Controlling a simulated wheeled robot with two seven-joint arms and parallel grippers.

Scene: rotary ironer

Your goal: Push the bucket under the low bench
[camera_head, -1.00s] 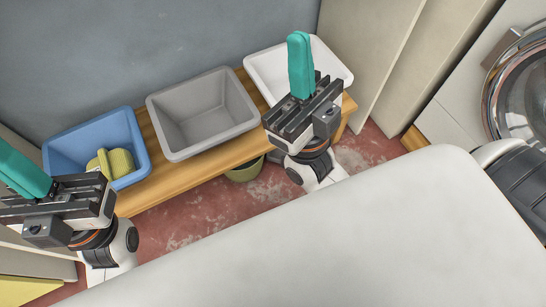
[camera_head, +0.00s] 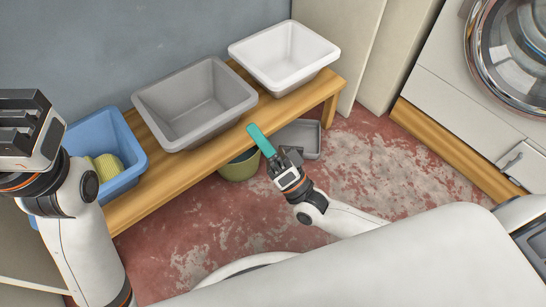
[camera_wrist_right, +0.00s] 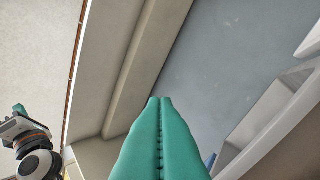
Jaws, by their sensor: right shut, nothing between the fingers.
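The olive-green bucket (camera_head: 240,166) stands on the floor at the bench's front edge, and its upper part is partly hidden by the low wooden bench (camera_head: 170,181). My right gripper (camera_head: 254,129) is shut and empty. Its teal fingers point up-left in the head view, beside the bucket's right side and over the bench's front edge; I cannot tell whether they touch either. The shut fingers also show in the right wrist view (camera_wrist_right: 160,101), where the bucket does not show. My left gripper (camera_head: 22,125) is at the far left, its fingers out of sight.
Blue (camera_head: 124,180), grey (camera_head: 195,104) and white (camera_head: 284,58) bins stand on the bench; the blue one holds something yellow-green. A grey tray (camera_head: 302,138) lies on the floor right of the bucket. Open red floor (camera_head: 370,165) lies to the right, before the white machine (camera_head: 440,80).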

